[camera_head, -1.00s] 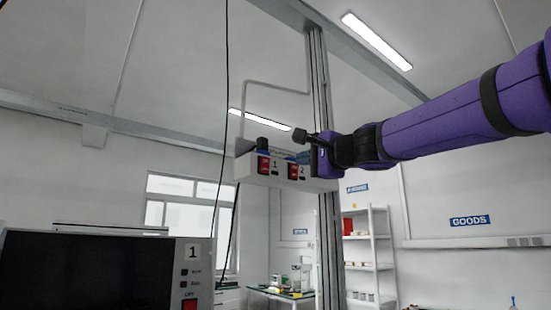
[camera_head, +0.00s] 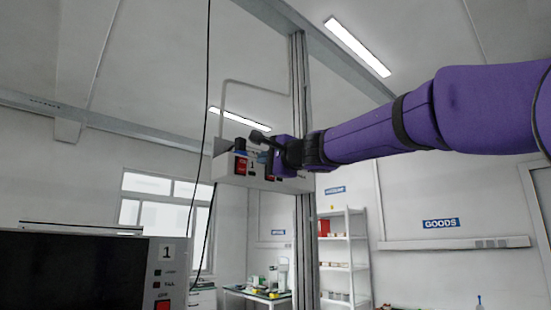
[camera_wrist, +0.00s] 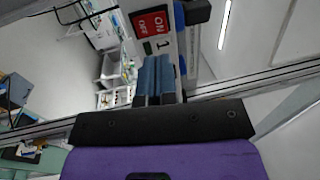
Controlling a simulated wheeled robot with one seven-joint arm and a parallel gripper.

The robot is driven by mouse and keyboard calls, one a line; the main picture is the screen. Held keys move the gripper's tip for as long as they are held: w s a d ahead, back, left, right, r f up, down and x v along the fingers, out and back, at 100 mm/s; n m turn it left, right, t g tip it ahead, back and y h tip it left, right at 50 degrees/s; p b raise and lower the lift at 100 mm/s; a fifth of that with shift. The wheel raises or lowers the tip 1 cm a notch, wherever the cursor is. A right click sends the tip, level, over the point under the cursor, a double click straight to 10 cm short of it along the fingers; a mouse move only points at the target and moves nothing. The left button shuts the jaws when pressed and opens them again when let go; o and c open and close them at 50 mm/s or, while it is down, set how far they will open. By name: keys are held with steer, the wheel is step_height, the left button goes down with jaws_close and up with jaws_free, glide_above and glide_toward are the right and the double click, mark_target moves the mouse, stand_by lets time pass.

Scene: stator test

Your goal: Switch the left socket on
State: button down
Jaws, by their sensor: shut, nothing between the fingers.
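The socket box (camera_head: 228,168) is a pale unit on the tall metal post. Its left socket has a red switch (camera_head: 241,166) beside the label 1. The red switch also shows in the wrist view (camera_wrist: 151,24), with ON and OFF printed on it and a green indicator near it. My gripper (camera_head: 263,157) is in front of the box, just right of the left switch. In the wrist view its blue-grey fingers (camera_wrist: 156,60) are shut and empty, with their tips near the switch and label 1. I cannot tell whether they touch the box. The right socket is mostly hidden behind my gripper.
A black plug (camera_wrist: 196,11) sits by a blue socket beside the switch. A black cable (camera_head: 205,100) hangs left of the box. The metal post (camera_head: 299,90) stands behind. A test unit with a dark screen (camera_head: 70,275) is at lower left.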

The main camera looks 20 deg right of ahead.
mark_target(244, 161)
steer(key=x, duration=0.7)
steer(key=shift+w, duration=0.2)
